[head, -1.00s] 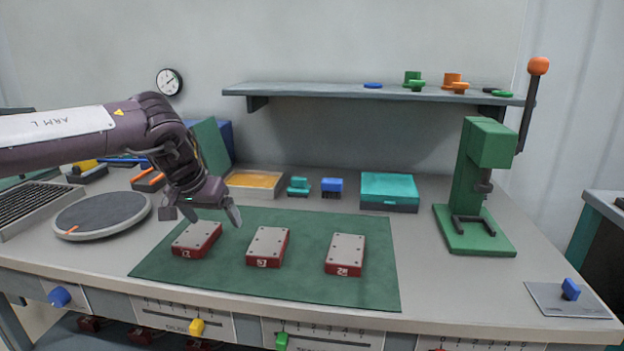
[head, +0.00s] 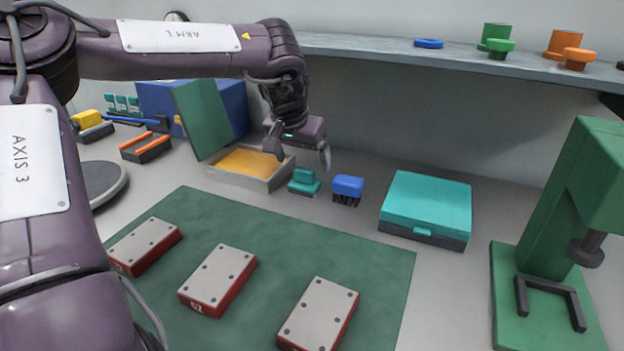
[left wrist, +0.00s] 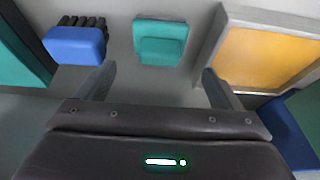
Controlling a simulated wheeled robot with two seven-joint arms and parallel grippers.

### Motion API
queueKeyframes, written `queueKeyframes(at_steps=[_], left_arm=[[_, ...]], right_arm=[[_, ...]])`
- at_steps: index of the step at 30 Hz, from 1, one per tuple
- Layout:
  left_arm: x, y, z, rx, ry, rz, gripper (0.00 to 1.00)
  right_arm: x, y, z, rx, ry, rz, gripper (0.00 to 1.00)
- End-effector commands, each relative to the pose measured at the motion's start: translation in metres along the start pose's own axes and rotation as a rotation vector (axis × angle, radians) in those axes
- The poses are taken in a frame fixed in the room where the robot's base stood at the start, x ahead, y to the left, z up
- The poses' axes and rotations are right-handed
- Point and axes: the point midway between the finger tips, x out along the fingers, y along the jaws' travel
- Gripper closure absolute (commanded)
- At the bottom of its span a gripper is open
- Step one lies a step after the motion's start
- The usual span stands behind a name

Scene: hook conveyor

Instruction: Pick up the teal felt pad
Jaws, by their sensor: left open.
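The teal felt pad (head: 305,181) is a small block with a narrower grip on top. It sits on the grey bench between the tray of orange material and the blue brush. In the left wrist view the pad (left wrist: 160,42) lies ahead of the fingers, roughly centred between them. My left gripper (head: 299,157) is open and empty, above and just behind the pad in the head view. Its two fingertips (left wrist: 158,75) show apart in the left wrist view, with nothing between them. My right gripper is not in view.
A blue brush (head: 347,189) stands close right of the pad, and a shallow tray (head: 240,177) with orange filling close left. A teal box (head: 427,207) is further right. Red-sided blocks (head: 218,279) lie on the green mat (head: 371,262). A green press (head: 560,230) stands at right.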

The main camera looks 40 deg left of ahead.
Motion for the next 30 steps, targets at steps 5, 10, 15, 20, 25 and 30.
queueKeyframes(at_steps=[5, 10, 15, 20, 25, 30], left_arm=[[0.022, 0.001, 0.004, 0.000, -0.003, -0.002, 0.13], [0.049, 0.002, 0.006, -0.001, -0.003, -0.002, 0.13], [0.059, 0.002, 0.006, -0.001, -0.001, 0.000, 0.13], [0.060, 0.002, 0.005, -0.001, 0.000, 0.000, 0.13], [0.059, 0.002, 0.005, -0.001, 0.000, 0.000, 0.30], [0.059, 0.002, 0.005, 0.000, 0.000, 0.000, 0.52]], right_arm=[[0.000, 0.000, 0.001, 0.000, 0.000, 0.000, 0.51], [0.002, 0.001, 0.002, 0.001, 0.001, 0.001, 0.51], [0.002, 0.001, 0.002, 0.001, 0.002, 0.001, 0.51], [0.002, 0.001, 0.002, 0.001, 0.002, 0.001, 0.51], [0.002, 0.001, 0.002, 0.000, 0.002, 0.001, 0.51], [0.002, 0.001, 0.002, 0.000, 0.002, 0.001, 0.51]])
